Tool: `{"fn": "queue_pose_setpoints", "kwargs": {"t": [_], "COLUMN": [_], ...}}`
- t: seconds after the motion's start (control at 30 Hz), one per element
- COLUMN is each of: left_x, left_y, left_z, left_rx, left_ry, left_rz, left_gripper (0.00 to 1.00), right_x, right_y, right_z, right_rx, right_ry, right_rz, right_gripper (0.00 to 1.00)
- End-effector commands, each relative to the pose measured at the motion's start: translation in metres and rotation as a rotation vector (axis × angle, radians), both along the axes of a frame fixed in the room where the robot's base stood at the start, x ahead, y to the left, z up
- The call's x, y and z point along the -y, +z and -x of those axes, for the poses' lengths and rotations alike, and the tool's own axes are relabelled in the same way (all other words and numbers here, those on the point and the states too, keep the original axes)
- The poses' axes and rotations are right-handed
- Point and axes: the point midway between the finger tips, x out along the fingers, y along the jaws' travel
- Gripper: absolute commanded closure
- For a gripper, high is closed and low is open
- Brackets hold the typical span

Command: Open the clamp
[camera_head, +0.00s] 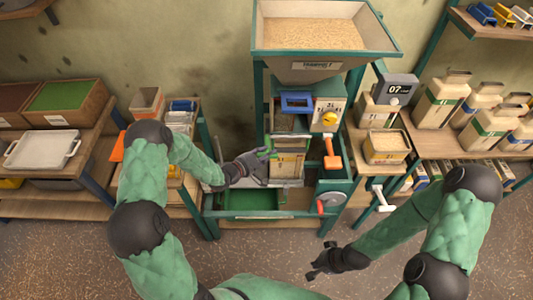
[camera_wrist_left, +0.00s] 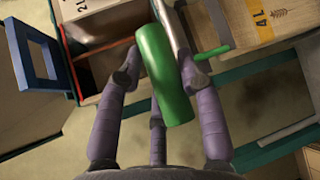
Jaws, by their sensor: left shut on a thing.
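The clamp's green handle (camera_wrist_left: 163,80) is a thick green cylinder between the fingers of my left gripper (camera_wrist_left: 158,75) in the left wrist view. The fingers are shut on it. In the head view my left gripper (camera_head: 258,158) is at the left side of the hopper stand, with a bit of the green handle (camera_head: 267,147) showing beside it. A thin green bar (camera_wrist_left: 211,53) sticks out beside the handle. The rest of the clamp is mostly hidden by the hand. My right gripper (camera_head: 322,262) is over the floor, empty, its dark fingers spread.
A grain-filled hopper (camera_head: 322,68) tops the stand. Shelves with containers stand at both sides. The floor in front is clear.

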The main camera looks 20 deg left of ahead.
Motion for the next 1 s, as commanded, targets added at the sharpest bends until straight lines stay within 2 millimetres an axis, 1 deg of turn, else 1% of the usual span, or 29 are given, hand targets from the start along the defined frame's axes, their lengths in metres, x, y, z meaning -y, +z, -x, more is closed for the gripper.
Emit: {"fn": "queue_pose_setpoints", "kwargs": {"t": [0.03, 0.2, 0.6, 0.63, 0.7, 1.0], "left_x": [0.0021, 0.001, -0.0005, -0.0006, -0.0009, -0.0015], "left_y": [0.0051, 0.0103, 0.0148, 0.0149, 0.0145, 0.0114], "left_z": [-0.0014, -0.0048, -0.0081, -0.0082, -0.0082, -0.0062], "left_rx": [0.011, 0.019, 0.032, 0.032, 0.031, 0.021], "left_ry": [-0.009, -0.01, -0.01, -0.01, -0.008, -0.004], "left_rz": [-0.004, -0.007, -0.013, -0.013, -0.011, -0.008], "left_gripper": [1.0, 1.0, 1.0, 0.55, 0.39, 0.39], "right_x": [0.0, 0.0, -0.0001, -0.0001, 0.0, 0.0001], "right_y": [0.0019, 0.0033, 0.0035, 0.0035, 0.0035, 0.0035], "right_z": [0.0001, 0.0002, 0.0002, 0.0002, 0.0001, 0.0], "right_rx": [0.0, 0.0, 0.0, 0.0, 0.0, 0.0], "right_ry": [0.0, 0.0, 0.0, 0.0, 0.0, 0.0], "right_rz": [0.0, 0.0, 0.0, 0.0, 0.0, 0.0], "right_gripper": [1.0, 1.0, 1.0, 1.0, 1.0, 1.0]}}
